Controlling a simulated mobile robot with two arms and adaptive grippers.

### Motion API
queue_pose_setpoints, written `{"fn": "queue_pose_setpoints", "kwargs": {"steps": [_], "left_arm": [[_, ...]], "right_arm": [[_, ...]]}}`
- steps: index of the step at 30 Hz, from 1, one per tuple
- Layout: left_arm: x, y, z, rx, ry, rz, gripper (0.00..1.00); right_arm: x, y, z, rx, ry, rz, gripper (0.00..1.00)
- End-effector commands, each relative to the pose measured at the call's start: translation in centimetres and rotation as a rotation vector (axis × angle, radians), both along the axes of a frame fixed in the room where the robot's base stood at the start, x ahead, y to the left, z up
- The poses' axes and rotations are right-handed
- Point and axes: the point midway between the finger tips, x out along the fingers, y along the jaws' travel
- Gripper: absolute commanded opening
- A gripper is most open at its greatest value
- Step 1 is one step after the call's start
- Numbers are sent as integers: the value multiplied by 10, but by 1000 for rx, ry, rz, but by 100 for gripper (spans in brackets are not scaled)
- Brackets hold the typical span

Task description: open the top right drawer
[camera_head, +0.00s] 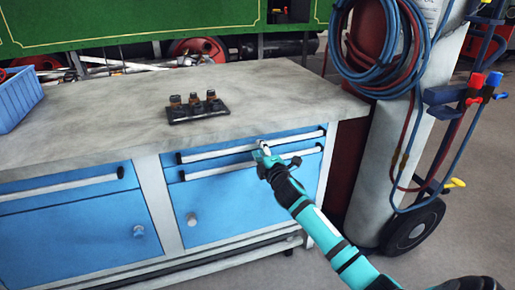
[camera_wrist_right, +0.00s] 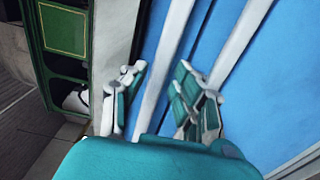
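The top right drawer (camera_head: 222,155) is a narrow blue front just under the worktop, with a long white bar handle (camera_head: 215,152). It looks shut. My right gripper (camera_head: 263,151) is at this drawer front, near the middle of the bar. In the right wrist view its teal fingers (camera_wrist_right: 160,98) are spread apart, with the white bar (camera_wrist_right: 166,60) running between them. I cannot tell whether either finger touches the bar. The gripper and forearm hide part of the handles in the head view. My left gripper is not in view.
On the grey worktop (camera_head: 110,115) stand a black holder with small parts (camera_head: 198,109) and a blue bin (camera_head: 18,98). A gas cylinder with hoses (camera_head: 385,150) stands at the right.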

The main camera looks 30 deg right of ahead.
Motion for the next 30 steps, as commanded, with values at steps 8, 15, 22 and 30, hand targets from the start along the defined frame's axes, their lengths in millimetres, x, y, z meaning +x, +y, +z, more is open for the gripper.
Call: {"fn": "queue_pose_setpoints", "kwargs": {"steps": [8,15,22,30], "left_arm": [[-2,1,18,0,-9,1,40],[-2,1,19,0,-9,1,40],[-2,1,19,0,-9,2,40],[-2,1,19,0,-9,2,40]], "right_arm": [[28,-7,0,1,0,0,29],[30,-7,0,1,0,0,29],[30,-7,0,1,0,0,8],[30,-7,0,1,0,0,0]]}}
